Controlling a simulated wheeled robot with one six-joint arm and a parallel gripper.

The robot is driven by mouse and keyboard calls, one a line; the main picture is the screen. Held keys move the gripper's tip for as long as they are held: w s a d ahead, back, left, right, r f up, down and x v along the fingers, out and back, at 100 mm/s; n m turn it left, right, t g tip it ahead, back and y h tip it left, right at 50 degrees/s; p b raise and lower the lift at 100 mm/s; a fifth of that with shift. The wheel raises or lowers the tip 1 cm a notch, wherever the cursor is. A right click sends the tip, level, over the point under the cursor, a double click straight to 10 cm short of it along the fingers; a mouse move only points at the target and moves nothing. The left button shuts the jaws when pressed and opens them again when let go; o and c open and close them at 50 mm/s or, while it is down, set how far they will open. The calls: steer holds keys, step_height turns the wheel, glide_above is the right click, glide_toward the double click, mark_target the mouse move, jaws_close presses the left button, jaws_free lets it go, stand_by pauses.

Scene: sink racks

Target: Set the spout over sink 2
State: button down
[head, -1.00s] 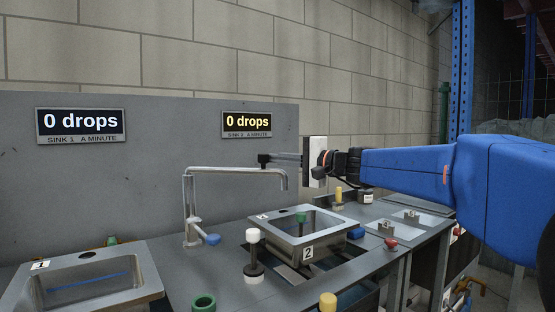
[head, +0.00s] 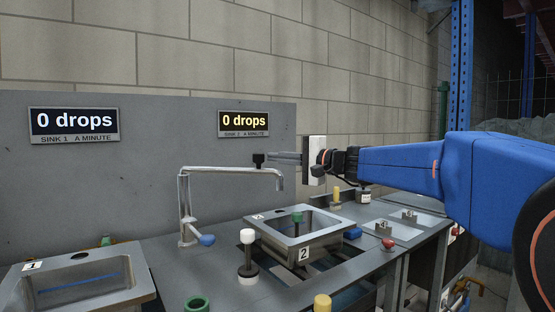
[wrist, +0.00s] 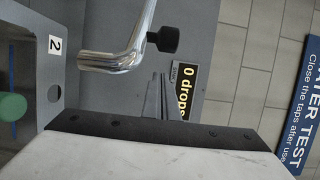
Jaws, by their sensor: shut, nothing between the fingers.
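The chrome spout (head: 232,170) rises from a post behind the counter and runs right, its end turned down near the back left of sink 2 (head: 265,226). I cannot tell whether that end is over the basin. A black knob (head: 258,158) stands on the spout near its end. My gripper (head: 275,158) is shut and empty, its tips close to the knob; contact is unclear. In the wrist view, my gripper (wrist: 158,80) points at the knob (wrist: 163,40), and the spout end (wrist: 84,61) faces the rim of sink 2 (wrist: 52,75).
Sink 1 (head: 140,285) is at the lower left. A blue knob (head: 207,240) is at the post's foot. A white-topped peg (head: 247,237) and a yellow one (head: 322,303) stand in front. Both drop signs, sink 1 (head: 74,121) and sink 2 (head: 244,120), read 0 drops.

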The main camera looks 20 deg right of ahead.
steer(key=v, duration=0.9)
steer(key=shift+s, duration=0.5)
